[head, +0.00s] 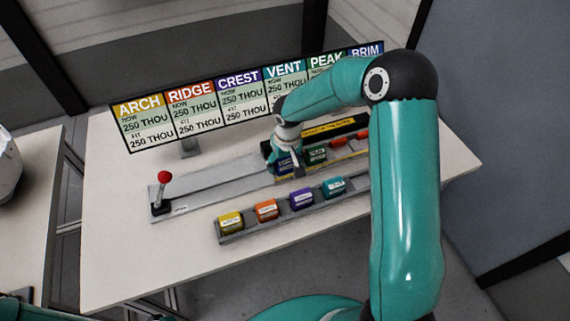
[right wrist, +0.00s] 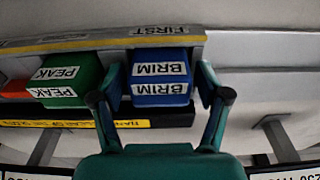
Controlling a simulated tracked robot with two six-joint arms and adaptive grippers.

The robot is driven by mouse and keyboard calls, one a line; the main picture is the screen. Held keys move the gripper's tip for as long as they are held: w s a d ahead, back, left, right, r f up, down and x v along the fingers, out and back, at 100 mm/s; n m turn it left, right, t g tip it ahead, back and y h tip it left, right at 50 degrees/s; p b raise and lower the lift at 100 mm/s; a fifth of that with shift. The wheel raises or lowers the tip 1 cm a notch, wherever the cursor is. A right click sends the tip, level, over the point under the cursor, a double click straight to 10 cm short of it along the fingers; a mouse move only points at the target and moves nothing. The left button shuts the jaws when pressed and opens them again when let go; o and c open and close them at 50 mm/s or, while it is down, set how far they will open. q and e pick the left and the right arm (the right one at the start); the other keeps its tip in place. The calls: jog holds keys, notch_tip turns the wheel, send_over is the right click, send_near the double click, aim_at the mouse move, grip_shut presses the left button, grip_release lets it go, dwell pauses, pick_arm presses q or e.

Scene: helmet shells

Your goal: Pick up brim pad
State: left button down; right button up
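The brim pad (right wrist: 160,77) is a blue block labelled BRIM, seated in a row in the right wrist view. It also shows partly in the head view (head: 286,165), below my right gripper. My right gripper (right wrist: 160,110) is open, with one finger on each side of the pad and a visible gap at both sides. In the head view my right gripper (head: 284,161) reaches down over the left end of the rear row. The contact between fingers and pad is not visible. My left gripper is not in view.
A green PEAK pad (head: 316,155) sits right beside the brim pad. A front tray (head: 260,230) holds yellow, orange, purple and teal pads. A red-knobbed lever (head: 163,178) stands at left. A sign board (head: 190,125) rises behind. The table front is clear.

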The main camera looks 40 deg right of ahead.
jog(key=c, duration=0.9)
jog(key=shift+r, duration=0.1)
jog(key=shift+c, duration=0.2)
